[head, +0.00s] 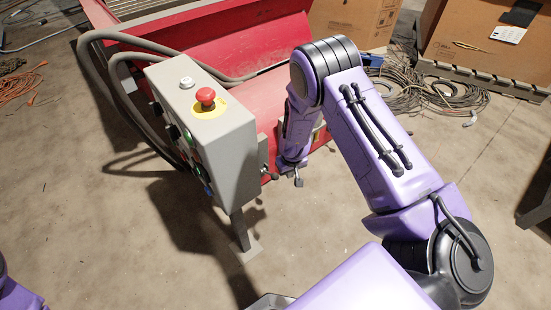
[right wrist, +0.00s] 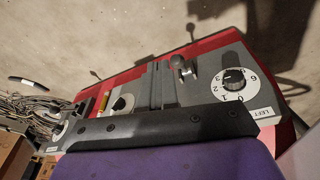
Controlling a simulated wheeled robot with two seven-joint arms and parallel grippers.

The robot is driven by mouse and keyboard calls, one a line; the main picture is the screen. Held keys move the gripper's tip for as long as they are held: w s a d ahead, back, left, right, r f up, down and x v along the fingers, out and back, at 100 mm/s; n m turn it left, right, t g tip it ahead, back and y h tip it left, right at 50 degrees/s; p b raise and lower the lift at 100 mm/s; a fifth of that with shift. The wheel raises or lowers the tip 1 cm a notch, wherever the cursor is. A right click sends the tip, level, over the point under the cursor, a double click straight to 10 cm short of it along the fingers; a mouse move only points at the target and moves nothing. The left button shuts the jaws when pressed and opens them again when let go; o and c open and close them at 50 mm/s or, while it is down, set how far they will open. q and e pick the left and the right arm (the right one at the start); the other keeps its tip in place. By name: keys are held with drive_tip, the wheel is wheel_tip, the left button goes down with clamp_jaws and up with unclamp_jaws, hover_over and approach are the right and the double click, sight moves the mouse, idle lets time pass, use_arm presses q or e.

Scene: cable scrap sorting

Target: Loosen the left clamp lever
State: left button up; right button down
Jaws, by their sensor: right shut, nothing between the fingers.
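In the right wrist view, a metallic clamp lever (right wrist: 183,68) stands on the grey plate beside a white numbered dial (right wrist: 234,84) marked LEFT. My right gripper (right wrist: 160,66) is shut and empty, its grey fingers just left of that lever. I cannot tell whether they touch it. In the head view, my purple right arm reaches down to the red machine (head: 255,105), and its wrist hides most of the gripper and dial area. My left gripper is out of view; only a bit of purple arm shows at the lower left.
A grey control box (head: 225,140) with a red stop button (head: 206,96) stands on a post left of my right wrist. Thick hoses (head: 110,60) loop behind it. Cable coils (head: 440,92) and cardboard boxes lie at the back right. The front floor is clear.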

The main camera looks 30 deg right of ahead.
drive_tip(key=w+d+f+n+b, duration=0.1)
drive_tip(key=w+b, duration=0.2)
drive_tip(key=w, duration=0.3)
wheel_tip(320, 180, up, 5)
drive_tip(key=n+y+b, duration=0.2)
drive_tip(key=b, duration=0.1)
hover_over(275, 173)
drive_tip(key=d, duration=0.2)
use_arm(q)
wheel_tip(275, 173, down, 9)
drive_tip(key=shift+p, duration=0.35)
use_arm(e)
drive_tip(key=shift+f, duration=0.1)
drive_tip(key=f+b, duration=0.1)
drive_tip(key=f, duration=0.3)
drive_tip(key=f+b, duration=0.2)
drive_tip(key=f, duration=0.2)
drive_tip(key=a+f+b, duration=0.1)
drive_tip(key=f+b, duration=0.1)
drive_tip(key=f, duration=0.2)
drive_tip(key=shift+w+a+f, duration=0.1)
drive_tip(key=shift+w+f, duration=0.05)
drive_tip(key=shift+w, duration=0.2)
drive_tip(key=shift+s+a+f+b, duration=0.15)
drive_tip(key=shift+s+f+b, duration=0.15)
drive_tip(key=shift+f, duration=0.35)
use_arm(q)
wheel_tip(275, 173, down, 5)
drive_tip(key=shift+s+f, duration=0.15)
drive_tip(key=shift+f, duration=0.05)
